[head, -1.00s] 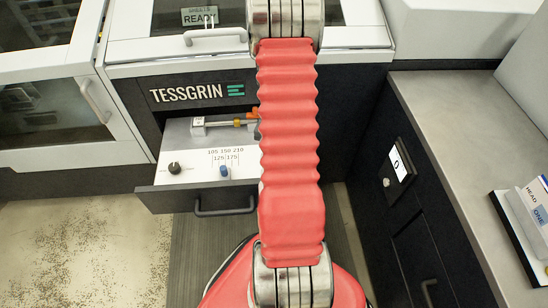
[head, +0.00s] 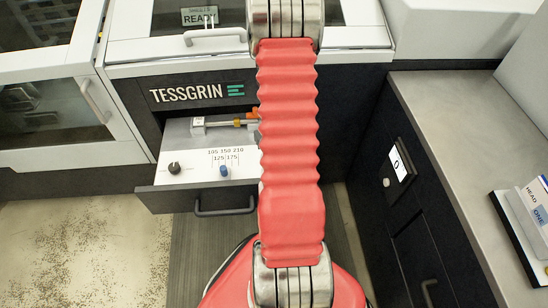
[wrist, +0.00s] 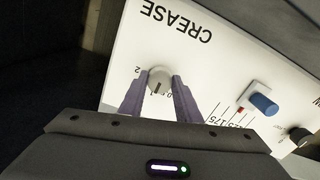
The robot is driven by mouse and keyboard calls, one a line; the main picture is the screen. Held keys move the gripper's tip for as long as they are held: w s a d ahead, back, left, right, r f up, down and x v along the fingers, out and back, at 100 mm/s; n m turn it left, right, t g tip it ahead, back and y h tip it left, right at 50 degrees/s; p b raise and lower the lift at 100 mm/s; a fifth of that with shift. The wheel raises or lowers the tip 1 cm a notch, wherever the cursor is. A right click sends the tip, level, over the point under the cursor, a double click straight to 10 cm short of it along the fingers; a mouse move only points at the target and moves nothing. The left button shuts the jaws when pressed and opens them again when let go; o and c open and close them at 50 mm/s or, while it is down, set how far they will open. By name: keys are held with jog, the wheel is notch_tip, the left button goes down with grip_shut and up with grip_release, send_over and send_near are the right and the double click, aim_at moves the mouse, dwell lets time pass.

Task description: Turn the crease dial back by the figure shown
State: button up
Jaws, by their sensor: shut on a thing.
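The crease dial (wrist: 158,79) is a small pale grey round knob with a dark pointer line, on the white panel (wrist: 205,62) under the word CREASE, which appears upside down in the wrist view. My gripper (wrist: 157,87) has its two purple-grey fingers on either side of the dial, shut on it. A "2" is printed left of the dial; the figures between the fingers are partly hidden. In the head view my arm covers the gripper and the dial. A small white display (head: 398,160) on the dark cabinet at the right seems to show "0".
The open drawer (head: 190,201) carries a black knob (head: 174,168) and a blue slider knob (head: 224,171) beside a scale from 105 to 210. An orange-tipped rod mechanism (head: 230,123) lies behind. A grey worktop (head: 450,110) with a card stand (head: 525,215) is at the right.

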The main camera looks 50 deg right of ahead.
dwell(0.3)
jog(key=o, duration=1.1)
jog(key=shift+c, duration=0.2)
notch_tip(320, 180, up, 14)
jog(key=shift+f, duration=0.15)
dwell(0.5)
